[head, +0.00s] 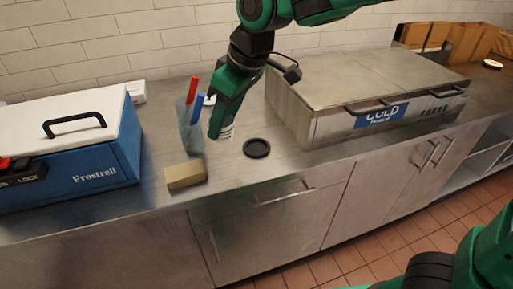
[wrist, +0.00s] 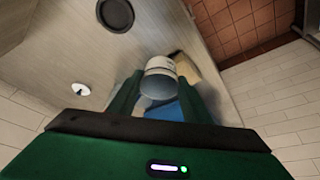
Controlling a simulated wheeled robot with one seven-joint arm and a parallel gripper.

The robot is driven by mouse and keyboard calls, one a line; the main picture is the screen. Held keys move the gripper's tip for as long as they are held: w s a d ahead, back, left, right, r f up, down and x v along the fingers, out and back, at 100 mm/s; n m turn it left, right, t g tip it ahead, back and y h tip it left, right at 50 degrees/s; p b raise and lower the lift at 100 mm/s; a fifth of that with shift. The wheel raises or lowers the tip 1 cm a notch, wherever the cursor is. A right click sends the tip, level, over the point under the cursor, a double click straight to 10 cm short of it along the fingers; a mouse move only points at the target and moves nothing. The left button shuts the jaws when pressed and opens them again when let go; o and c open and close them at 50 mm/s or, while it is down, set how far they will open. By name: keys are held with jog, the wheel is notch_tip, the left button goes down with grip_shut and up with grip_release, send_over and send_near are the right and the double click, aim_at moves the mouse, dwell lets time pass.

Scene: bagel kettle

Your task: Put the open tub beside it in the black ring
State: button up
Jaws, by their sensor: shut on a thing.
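The black ring (head: 257,148) lies flat on the steel counter, and it also shows at the top of the wrist view (wrist: 116,14). My gripper (head: 222,126) is shut on a white tub (head: 227,132), just left of and behind the ring in the head view. In the wrist view the tub (wrist: 160,66) sits between the two fingers (wrist: 158,88). My fingers hide much of the tub in the head view. I cannot tell whether it touches the counter.
A clear container (head: 187,130) with a red and a blue item stands left of my gripper. A tan block (head: 186,176) lies near the front edge. A blue Frostrell cooler (head: 80,170) is at left, a steel cold unit (head: 360,95) at right. Counter around the ring is clear.

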jog(key=shift+d, duration=0.1)
jog(key=w+d+f, duration=0.3)
jog(key=w+d, duration=0.1)
jog(key=w+d+f, duration=0.3)
jog(key=d+f, duration=0.1)
jog(key=shift+w+d, duration=0.1)
jog(key=shift+w, duration=0.3)
jog(key=shift+f, duration=2.05)
jog(key=o, duration=1.1)
jog(key=shift+f, duration=0.1)
jog(key=v, duration=1.2)
